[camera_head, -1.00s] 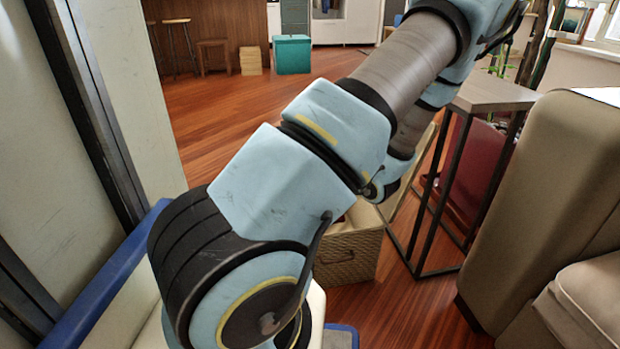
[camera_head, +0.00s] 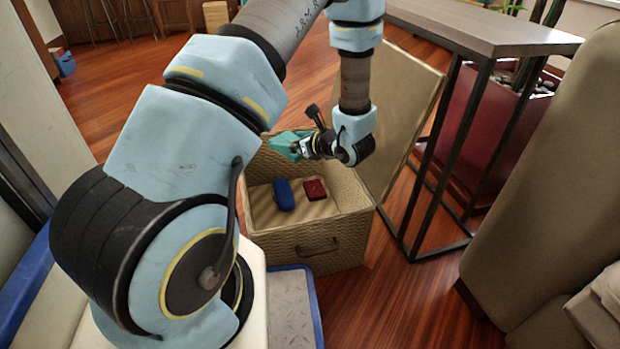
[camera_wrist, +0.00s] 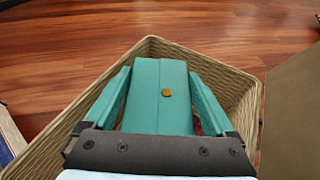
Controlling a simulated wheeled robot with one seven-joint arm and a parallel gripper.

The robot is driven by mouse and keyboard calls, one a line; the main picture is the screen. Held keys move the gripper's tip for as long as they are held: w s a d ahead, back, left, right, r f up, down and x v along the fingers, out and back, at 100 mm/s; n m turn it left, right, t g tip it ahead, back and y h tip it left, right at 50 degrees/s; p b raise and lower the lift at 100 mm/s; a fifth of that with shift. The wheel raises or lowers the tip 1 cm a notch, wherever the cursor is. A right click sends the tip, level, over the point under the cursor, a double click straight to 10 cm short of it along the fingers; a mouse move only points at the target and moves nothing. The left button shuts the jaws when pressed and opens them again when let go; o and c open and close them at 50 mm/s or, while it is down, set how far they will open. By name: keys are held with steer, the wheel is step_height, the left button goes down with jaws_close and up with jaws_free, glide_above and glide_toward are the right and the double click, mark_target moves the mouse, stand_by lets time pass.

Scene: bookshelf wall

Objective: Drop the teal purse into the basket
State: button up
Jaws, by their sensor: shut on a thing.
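The teal purse (camera_head: 287,144) is in my gripper (camera_head: 304,145), above the back left part of the basket. The basket rim (camera_wrist: 215,68) surrounds the purse in the wrist view. Inside the basket lie a blue object (camera_head: 284,194) and a dark red object (camera_head: 315,189).
A tall side table (camera_head: 480,28) with black metal legs stands right of the basket, by a red planter (camera_head: 478,130). A beige sofa (camera_head: 560,190) is at the right edge. Wooden floor (camera_head: 110,100) is open at the back left.

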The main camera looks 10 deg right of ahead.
steer(key=shift+w+d+f+m+t+b, duration=0.15)
steer(key=shift+d+f+b, duration=0.15)
steer(key=shift+d, duration=0.35)
steer(key=shift+s+d+f+m+t+b, duration=0.15)
steer(key=shift+d+f, duration=0.15)
steer(key=shift+d, duration=0.3)
step_height(320, 180, down, 6)
steer(key=b, duration=0.4)
steer(key=shift+r, duration=0.2)
steer(key=o, duration=1.1)
steer(key=shift+o, duration=0.2)
steer(key=p+v, duration=0.4)
steer(key=v, duration=0.6)
steer(key=shift+s+r, duration=0.3)
steer(key=shift+d, duration=0.15)
